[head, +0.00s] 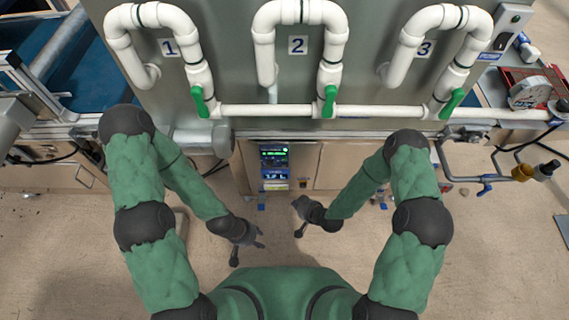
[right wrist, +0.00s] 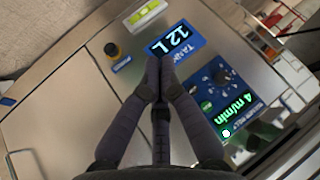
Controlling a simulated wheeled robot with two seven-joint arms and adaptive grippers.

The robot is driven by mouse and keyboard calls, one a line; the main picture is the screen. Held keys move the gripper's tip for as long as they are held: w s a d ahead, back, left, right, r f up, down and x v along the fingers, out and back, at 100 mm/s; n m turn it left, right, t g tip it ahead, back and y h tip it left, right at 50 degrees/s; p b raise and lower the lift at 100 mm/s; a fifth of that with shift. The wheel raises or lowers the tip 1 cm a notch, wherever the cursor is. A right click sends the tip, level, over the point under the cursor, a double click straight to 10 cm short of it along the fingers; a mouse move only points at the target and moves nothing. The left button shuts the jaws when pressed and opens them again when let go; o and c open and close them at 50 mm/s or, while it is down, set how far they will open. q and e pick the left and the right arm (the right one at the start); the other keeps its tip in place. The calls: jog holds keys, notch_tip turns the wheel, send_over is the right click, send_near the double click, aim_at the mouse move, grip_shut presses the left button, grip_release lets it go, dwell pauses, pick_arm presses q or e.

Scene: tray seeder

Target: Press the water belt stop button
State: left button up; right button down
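The control panel with the lit displays (head: 275,166) is on the machine's front, low in the middle of the head view. In the right wrist view, the blue belt panel (right wrist: 228,90) has dark controls and a green display reading 4 m/min (right wrist: 234,106). I cannot make out which control is the water belt stop button. My right gripper (right wrist: 158,64) is shut and empty, its tips overlapping the panel near the "TANK 12 L" display (right wrist: 174,42); I cannot tell contact. It also shows in the head view (head: 299,203). My left gripper (head: 260,240) hangs lower left, its finger opening unclear.
White pipes (head: 300,15) numbered 1 to 3 with green valve handles (head: 329,102) cross above. A red tray (head: 535,85) lies at right. The floor (head: 480,240) on the right is mostly clear.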

aim_at(284, 165)
jog(key=shift+w+a+r+n+t+y, duration=0.25)
jog(key=shift+w+a+n+t+y, duration=0.4)
jog(key=shift+w+a, duration=0.4)
jog(key=shift+w+a+r+n+t+y, duration=0.3)
jog(key=shift+w+a+n+t, duration=0.25)
jog(key=shift+w+a+t, duration=0.45)
jog(key=shift+w+d, duration=0.1)
jog(key=shift+w, duration=0.2)
jog(key=w, duration=0.8)
jog(key=shift+w+b, duration=0.25)
jog(key=shift+b, duration=0.1)
jog(key=shift+w, duration=0.2)
jog(key=shift+w, duration=0.2)
